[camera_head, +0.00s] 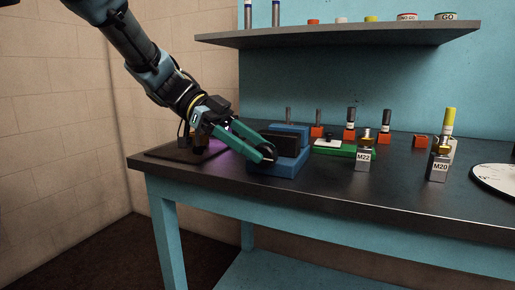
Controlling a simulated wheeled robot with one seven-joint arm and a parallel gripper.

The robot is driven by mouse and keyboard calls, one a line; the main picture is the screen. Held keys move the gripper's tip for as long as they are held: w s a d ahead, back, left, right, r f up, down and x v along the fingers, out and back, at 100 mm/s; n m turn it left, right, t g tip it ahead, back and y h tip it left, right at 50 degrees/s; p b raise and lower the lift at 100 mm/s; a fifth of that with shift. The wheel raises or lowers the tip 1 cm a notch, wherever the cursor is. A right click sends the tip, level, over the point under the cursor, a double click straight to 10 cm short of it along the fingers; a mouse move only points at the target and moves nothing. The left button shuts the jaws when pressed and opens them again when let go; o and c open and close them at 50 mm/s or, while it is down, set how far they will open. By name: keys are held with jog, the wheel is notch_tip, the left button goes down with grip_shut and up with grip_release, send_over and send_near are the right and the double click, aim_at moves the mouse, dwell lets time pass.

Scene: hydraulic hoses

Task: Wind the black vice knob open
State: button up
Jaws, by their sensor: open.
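The blue vice (292,160) with dark jaws stands on the dark bench top, left of the middle. The black vice knob (267,152) is on its front left side, partly hidden by my gripper's fingertips. My gripper (266,150) has green fingers and reaches down from the upper left. Its fingertips are at the knob, one on the near side and one behind. The fingers are apart; I cannot tell whether they touch the knob.
Metal blocks marked M22 (365,155) and M20 (439,164) stand right of the vice. A green tray (345,150) lies behind. Several orange-based pieces line the back. A shelf (340,34) hangs above. The bench front between vice and M22 is clear.

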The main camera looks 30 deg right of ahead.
jog(key=v, duration=1)
